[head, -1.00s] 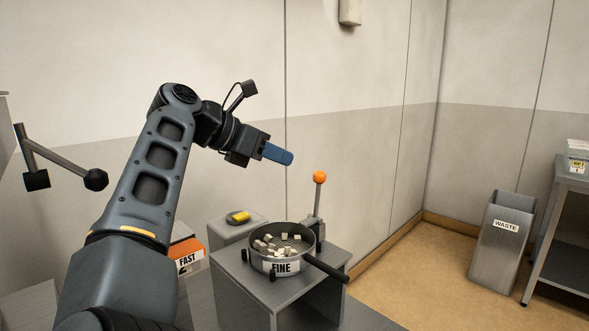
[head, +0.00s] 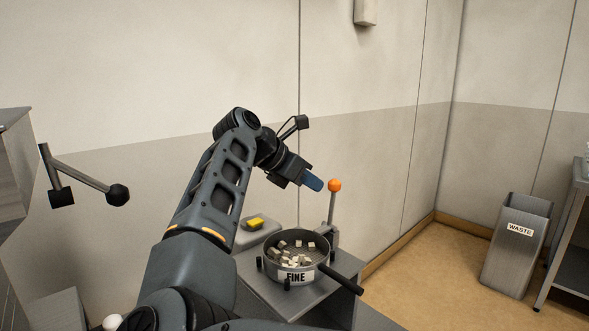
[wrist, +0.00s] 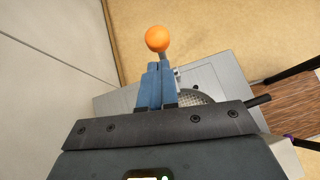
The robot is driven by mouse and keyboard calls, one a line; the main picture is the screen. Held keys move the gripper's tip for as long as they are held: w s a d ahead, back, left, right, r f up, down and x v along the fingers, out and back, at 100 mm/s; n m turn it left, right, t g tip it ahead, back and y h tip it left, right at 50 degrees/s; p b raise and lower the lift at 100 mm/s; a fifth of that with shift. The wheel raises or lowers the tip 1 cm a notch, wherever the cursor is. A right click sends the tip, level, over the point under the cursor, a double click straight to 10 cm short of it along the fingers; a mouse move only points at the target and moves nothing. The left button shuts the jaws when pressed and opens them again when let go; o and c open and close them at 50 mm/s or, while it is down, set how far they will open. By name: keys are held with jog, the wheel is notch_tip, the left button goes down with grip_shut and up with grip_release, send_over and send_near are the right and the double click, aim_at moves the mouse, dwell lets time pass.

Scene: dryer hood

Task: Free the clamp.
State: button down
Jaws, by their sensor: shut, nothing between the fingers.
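The clamp is a grey toggle with an upright lever topped by an orange ball (head: 334,185). It stands at the back right of the grey stand, beside the sieve marked FINE (head: 295,277), which holds several pale cubes. The orange ball also shows in the wrist view (wrist: 158,39), just past my fingertips. My gripper (head: 314,184) has blue fingers, closed together and empty, pointing toward the ball from its left. In the wrist view my fingers (wrist: 155,82) overlap the lever's lower part; I cannot tell whether they touch it. The clamp's base is mostly hidden there.
The sieve's dark handle (head: 341,279) sticks out to the right over the stand (head: 325,298). A yellow object (head: 254,221) lies on a grey block behind. A WASTE bin (head: 517,244) and a shelf stand at right. A black-knobbed lever (head: 117,194) is at left.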

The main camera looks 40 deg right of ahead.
aim_at(334, 185)
jog(key=shift+s+d+f, duration=0.15)
jog(key=shift+d+f, duration=0.05)
jog(key=shift+d, duration=0.85)
jog(key=shift+d, duration=0.1)
